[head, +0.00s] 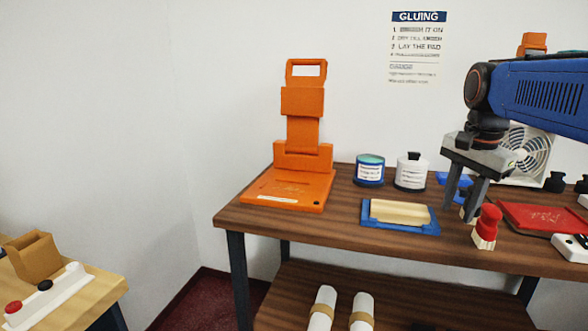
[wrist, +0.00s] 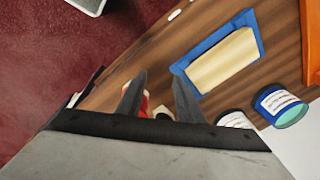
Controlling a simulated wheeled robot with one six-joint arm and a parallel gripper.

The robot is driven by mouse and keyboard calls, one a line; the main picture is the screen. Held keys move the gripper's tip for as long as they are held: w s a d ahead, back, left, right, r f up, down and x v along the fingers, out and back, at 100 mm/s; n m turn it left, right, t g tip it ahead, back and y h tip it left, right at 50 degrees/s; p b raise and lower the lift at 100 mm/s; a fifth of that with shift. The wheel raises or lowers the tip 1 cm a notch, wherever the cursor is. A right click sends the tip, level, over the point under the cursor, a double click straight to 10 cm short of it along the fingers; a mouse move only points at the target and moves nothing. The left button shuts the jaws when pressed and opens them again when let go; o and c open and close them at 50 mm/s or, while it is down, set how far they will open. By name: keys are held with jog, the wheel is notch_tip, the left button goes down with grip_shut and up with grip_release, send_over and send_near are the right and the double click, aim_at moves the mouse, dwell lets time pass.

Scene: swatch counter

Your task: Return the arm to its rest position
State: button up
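My blue arm (head: 535,92) reaches in from the right in the head view, over the dark wooden counter (head: 340,225). My gripper (head: 459,207) points down above the counter's right part, its two fingers apart with nothing seen held between them. A red-topped piece with a pale base (head: 487,228) stands just right of the fingers in the head view. In the wrist view the fingers of my gripper (wrist: 160,82) are also spread, and a bit of red shows behind them, partly hidden.
A blue tray with a cream pad (head: 375,222) lies left of my gripper. Behind are a blue-labelled tin (head: 369,170), a white jar (head: 411,172) and a fan (head: 528,150). An orange stand (head: 303,130) is at left, a red book (head: 540,218) at right.

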jog(key=s+a+f+n+t, duration=0.1)
jog(key=s+a+f+n, duration=0.2)
jog(key=s+f+n, duration=0.3)
jog(key=s+a+f+n+t, duration=0.1)
jog(key=s+a+f+n, duration=0.3)
jog(key=s+f, duration=0.8)
jog(key=f+n, duration=0.1)
jog(key=n, duration=0.1)
jog(key=shift+s+n+t, duration=0.15)
jog(key=shift+n+t, duration=0.25)
